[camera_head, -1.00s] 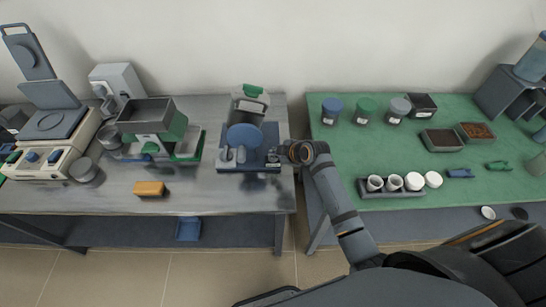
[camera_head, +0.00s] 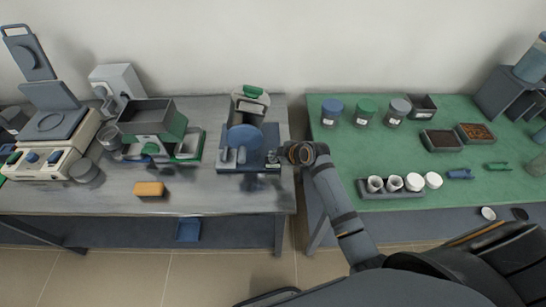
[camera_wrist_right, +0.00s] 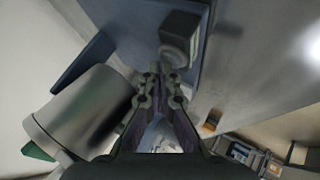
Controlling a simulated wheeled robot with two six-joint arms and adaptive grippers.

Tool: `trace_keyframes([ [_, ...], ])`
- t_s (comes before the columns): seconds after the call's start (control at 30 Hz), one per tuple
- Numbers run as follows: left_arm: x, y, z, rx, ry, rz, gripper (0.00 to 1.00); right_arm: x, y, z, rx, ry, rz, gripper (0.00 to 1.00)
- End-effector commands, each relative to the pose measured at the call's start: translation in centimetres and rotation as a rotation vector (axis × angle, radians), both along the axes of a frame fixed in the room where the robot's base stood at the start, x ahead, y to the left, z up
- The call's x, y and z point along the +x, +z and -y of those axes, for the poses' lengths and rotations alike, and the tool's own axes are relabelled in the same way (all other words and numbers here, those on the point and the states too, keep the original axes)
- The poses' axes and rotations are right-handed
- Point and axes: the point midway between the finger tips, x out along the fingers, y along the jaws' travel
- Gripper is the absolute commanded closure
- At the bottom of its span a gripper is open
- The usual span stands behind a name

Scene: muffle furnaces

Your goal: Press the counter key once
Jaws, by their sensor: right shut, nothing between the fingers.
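A device with an upright blue disc (camera_head: 244,138) and a dark blue base (camera_head: 240,168) stands near the right end of the grey bench. My right gripper (camera_head: 273,158) is shut and empty at the right side of this device. In the right wrist view, its closed fingertips (camera_wrist_right: 155,78) point at the blue base plate (camera_wrist_right: 128,38). A small black block (camera_wrist_right: 180,38) with a pale round face is mounted on that plate, just beyond the fingertips. It may be the counter key, but I cannot tell for sure. Contact with it is not clear. My left gripper is not in view.
A grey metal cylinder (camera_wrist_right: 85,110) lies close beside the fingers. An orange block (camera_head: 149,188) and a green-based machine (camera_head: 188,145) are to the left on the bench. The green table (camera_head: 350,155) on the right holds jars, trays and a cup rack. Bare bench lies in front.

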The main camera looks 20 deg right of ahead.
Motion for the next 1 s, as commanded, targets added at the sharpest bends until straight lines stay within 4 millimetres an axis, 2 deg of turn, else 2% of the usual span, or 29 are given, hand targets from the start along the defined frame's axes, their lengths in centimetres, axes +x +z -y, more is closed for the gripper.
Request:
trace_keyframes([
  [0.2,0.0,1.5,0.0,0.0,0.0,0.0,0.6,0.0,1.5,0.0,-0.001,0.0,-0.001,1.0],
  [0.57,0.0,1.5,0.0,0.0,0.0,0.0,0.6,0.0,1.6,0.0,0.0,0.0,0.0,1.0],
  [1.0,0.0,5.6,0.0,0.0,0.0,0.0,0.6,0.0,5.9,0.0,0.0,-0.001,0.001,1.0],
])
